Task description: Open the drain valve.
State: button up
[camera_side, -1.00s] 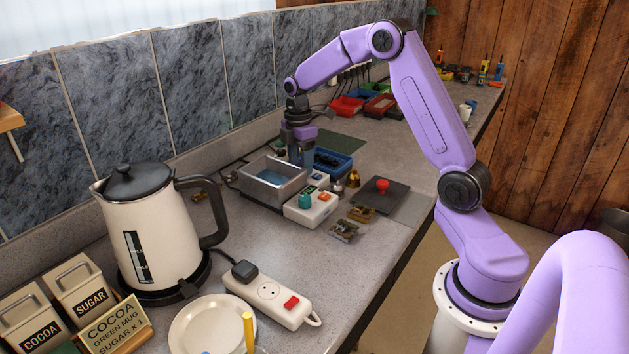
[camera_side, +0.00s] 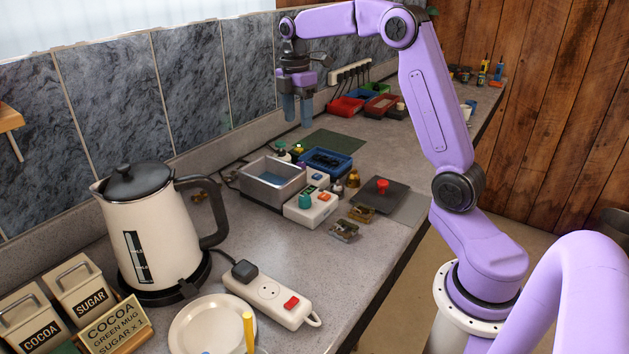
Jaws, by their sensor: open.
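My gripper (camera_side: 297,112) is open and empty, with its blue fingers pointing down. It is raised in front of the tiled wall, above and behind the metal tank (camera_side: 262,196), which holds bluish liquid. A white control box (camera_side: 301,214) with a teal knob (camera_side: 305,200) and an orange button (camera_side: 323,197) stands against the tank's near right side. I cannot make out for certain which part is the drain valve. Small green-topped items (camera_side: 283,153) stand behind the tank. The gripper is clear of all of them.
A blue tray (camera_side: 345,174) stands behind the tank, with small bottles (camera_side: 353,179) near it. A dark plate with a red knob (camera_side: 382,186) lies to the right. The kettle (camera_side: 150,240) and power strip (camera_side: 262,290) are nearer. A green mat (camera_side: 330,143) is bare.

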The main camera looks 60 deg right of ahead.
notch_tip(320, 180, up, 5)
jog(key=s+a+f, duration=0.2)
jog(key=s+a, duration=0.2)
jog(key=a, duration=0.6)
jog(key=s+a+f+m, duration=0.1)
jog(key=s+a+f, duration=0.1)
jog(key=s+a, duration=0.3)
jog(key=s+a+f+m, duration=0.1)
jog(key=s+a, duration=0.4)
jog(key=s, duration=0.5)
jog(key=shift+s+a+f, duration=0.25)
jog(key=shift+a+f, duration=0.1)
jog(key=shift+f, duration=0.45)
jog(key=s+f, duration=0.3)
jog(key=s, duration=0.4)
jog(key=s+d+f+m, duration=0.1)
jog(key=s+f, duration=0.2)
jog(key=s, duration=0.4)
jog(key=shift+s+d+t, duration=0.2)
jog(key=shift+s+t, duration=0.1)
jog(key=shift+s, duration=0.05)
